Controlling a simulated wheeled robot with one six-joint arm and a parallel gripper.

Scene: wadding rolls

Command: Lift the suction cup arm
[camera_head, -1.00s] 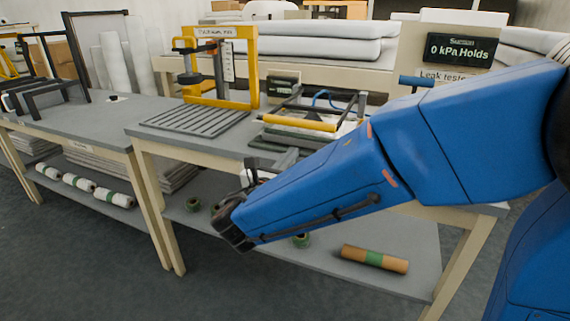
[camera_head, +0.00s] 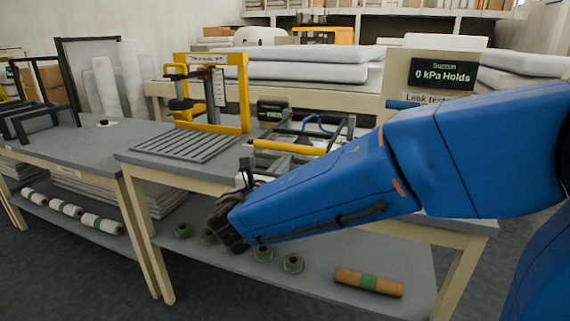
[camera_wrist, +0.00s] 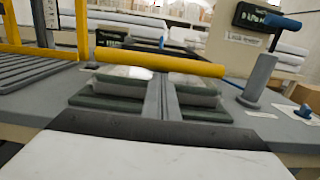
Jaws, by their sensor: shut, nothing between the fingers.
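On the bench, a frame with a yellow front bar (camera_head: 289,147), dark side arms and a blue hose (camera_head: 318,121) stands right of the yellow press; it looks like the suction cup arm, but any cup is hard to make out. In the wrist view the yellow bar (camera_wrist: 158,64) runs crosswise above clear-topped, dark-based pads (camera_wrist: 112,92). My gripper (camera_head: 246,172) is at the bench's front edge, just in front of and below the bar. In the wrist view its two grey fingers (camera_wrist: 161,80) are together and empty, pointing at the bar; contact cannot be told.
A yellow press (camera_head: 213,95) with a slatted plate stands left. A grey post (camera_wrist: 260,80) with a blue T-handle (camera_wrist: 270,23) is on the right. A "0 kPa Holds" sign (camera_head: 445,75) is behind. Green rolls (camera_head: 293,263) and a brown roll (camera_head: 369,282) lie on the lower shelf.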

